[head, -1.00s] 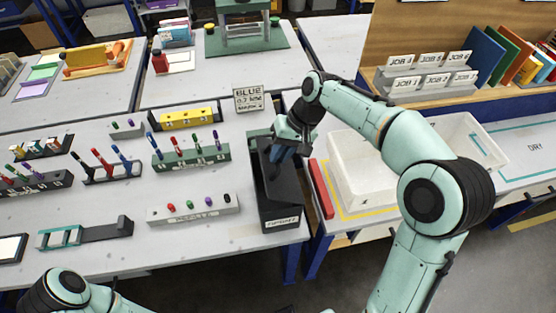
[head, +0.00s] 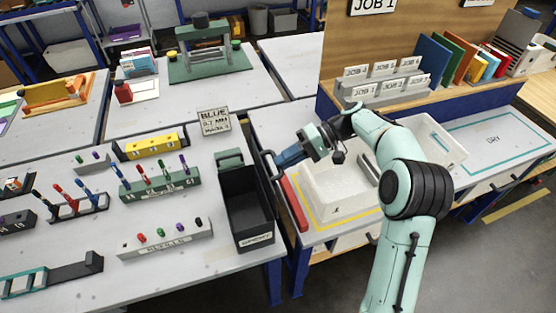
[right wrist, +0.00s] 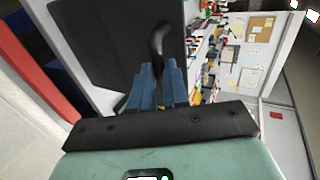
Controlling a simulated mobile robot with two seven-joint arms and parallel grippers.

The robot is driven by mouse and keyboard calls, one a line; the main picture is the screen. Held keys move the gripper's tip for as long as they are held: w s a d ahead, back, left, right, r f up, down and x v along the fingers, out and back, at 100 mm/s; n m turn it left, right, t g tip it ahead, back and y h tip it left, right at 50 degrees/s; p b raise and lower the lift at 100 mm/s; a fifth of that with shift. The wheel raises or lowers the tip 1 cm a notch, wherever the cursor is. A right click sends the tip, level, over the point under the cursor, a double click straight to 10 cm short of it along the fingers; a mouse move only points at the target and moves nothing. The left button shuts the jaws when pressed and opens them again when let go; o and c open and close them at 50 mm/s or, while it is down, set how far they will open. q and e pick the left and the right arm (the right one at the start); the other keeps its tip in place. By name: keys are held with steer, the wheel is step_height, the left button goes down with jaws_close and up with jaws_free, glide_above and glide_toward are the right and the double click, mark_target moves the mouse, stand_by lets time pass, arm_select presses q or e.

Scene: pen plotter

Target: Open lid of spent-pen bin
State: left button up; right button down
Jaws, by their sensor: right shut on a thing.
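The spent-pen bin (head: 247,207) is a long dark box with a white front label, at the right edge of the left table in the head view. Its top is open and I see into its dark inside. My right gripper (head: 277,162) is at the bin's far right side, with blue fingers shut on a black curved handle (head: 266,165). In the right wrist view the fingers (right wrist: 158,82) close around that handle (right wrist: 158,40), beside a dark flat panel (right wrist: 110,40) that looks like the lid. In the head view the lid is hard to make out. My left gripper is out of view.
A red bar (head: 293,203) and a white tray (head: 340,200) lie right of the bin, close under my right arm.

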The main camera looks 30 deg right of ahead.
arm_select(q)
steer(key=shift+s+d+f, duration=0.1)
arm_select(e)
steer(key=shift+s+d+f, duration=0.2)
steer(key=shift+d+f, duration=0.3)
steer(key=shift+f, duration=0.1)
steer(key=shift+s+d+f, duration=0.2)
steer(key=shift+d+f, duration=0.25)
steer(key=shift+f, duration=0.1)
steer(key=c, duration=1.1)
jaws_free()
steer(key=shift+w, duration=0.1)
steer(key=shift+w+a+r, duration=0.1)
steer(key=shift+r, duration=0.1)
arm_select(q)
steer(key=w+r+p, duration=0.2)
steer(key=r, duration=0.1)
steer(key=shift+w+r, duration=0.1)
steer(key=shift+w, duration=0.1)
arm_select(e)
steer(key=v, duration=1.3)
